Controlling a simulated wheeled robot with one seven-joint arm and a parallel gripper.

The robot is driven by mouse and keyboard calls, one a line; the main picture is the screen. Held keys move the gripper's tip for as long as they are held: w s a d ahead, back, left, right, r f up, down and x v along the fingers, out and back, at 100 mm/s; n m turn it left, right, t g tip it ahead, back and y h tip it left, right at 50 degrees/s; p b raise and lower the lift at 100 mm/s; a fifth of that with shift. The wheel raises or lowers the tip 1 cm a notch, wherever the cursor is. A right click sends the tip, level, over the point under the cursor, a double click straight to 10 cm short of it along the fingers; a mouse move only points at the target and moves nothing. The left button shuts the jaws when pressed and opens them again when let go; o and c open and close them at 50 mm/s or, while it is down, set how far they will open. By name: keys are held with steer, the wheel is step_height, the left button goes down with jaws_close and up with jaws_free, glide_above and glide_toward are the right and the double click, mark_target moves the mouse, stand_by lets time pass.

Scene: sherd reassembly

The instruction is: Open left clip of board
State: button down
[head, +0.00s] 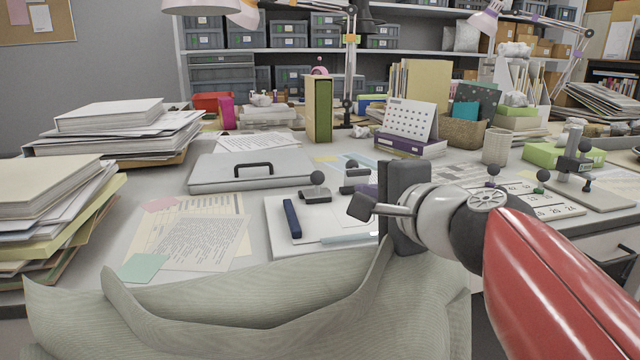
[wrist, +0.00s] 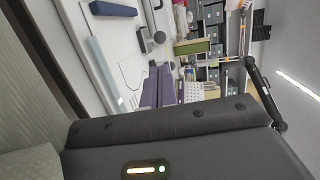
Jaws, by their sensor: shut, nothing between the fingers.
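The white board (head: 270,214) lies on the desk in the head view, partly hidden by my gripper. A second ball-knobbed clip (head: 352,180) stands farther right and back. A ball-knobbed clip also shows in the wrist view (wrist: 150,40); whether its jaw is open is unclear. My gripper (head: 405,205) is a dark block above the board's right part, right of the left clip and apart from it.
A dark blue bar (head: 291,218) and a pale blue stick (head: 350,238) lie on the board. A grey case (head: 215,178) with a black handle lies behind left. Loose papers (head: 200,242) lie left. A grey-green chair back (head: 200,310) rises in front.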

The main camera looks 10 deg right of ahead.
mark_target(321, 176)
steer(key=shift+w, duration=0.1)
steer(key=b+x, duration=0.2)
steer(key=x, duration=1.2)
steer(key=shift+a, duration=0.1)
steer(key=shift+p, duration=0.3)
steer(key=shift+r+p, duration=0.3)
steer(key=shift+p, duration=0.5)
steer(key=shift+f+g, duration=0.1)
steer(key=shift+g, duration=0.2)
steer(key=shift+p, duration=0.45)
